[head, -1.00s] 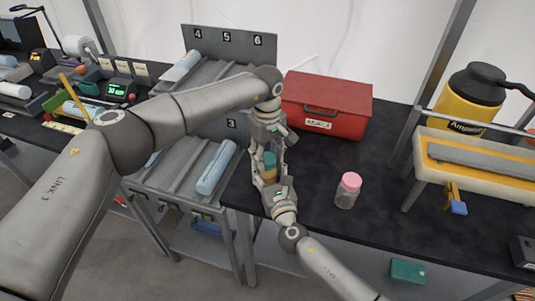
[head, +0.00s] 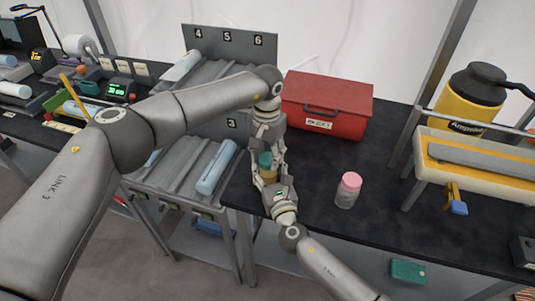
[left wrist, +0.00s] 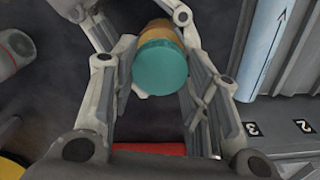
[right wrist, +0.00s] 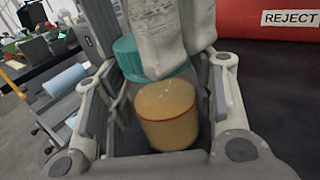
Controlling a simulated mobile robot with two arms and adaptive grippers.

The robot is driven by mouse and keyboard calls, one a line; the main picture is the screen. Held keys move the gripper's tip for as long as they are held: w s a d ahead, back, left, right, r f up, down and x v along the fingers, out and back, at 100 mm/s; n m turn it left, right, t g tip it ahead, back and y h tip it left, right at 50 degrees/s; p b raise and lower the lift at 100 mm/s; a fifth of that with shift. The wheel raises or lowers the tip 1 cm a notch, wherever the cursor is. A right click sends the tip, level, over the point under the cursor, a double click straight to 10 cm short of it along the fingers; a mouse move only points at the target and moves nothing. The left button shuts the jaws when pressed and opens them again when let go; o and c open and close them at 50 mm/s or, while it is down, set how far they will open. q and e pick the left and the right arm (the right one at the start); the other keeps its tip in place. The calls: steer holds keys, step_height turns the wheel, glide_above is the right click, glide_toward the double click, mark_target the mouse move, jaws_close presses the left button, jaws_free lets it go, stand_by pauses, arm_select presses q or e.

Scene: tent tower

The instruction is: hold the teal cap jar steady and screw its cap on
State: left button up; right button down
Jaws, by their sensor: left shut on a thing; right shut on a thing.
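The teal cap jar (right wrist: 166,112) has a clear body with orange contents. It stands nearly upright near the bench's left edge. Its teal cap (left wrist: 160,68) sits at the top of the jar; I cannot tell how tightly it is seated. My left gripper (head: 266,153) reaches down from above and is shut on the cap. Its fingertips partly cover the cap in the right wrist view. My right gripper (head: 270,183) comes from the front and is shut around the jar body, one finger on each side.
A pink-capped jar (head: 348,190) stands to the right on the dark bench (head: 310,215). A red reject box (head: 327,106) is behind. A rack with a blue cylinder (head: 216,167) is at left. A yellow flask (head: 470,100) stands far right.

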arm_select(q)
steer(key=o, duration=0.7)
steer(key=shift+r, duration=2.35)
steer(key=shift+c, duration=0.3)
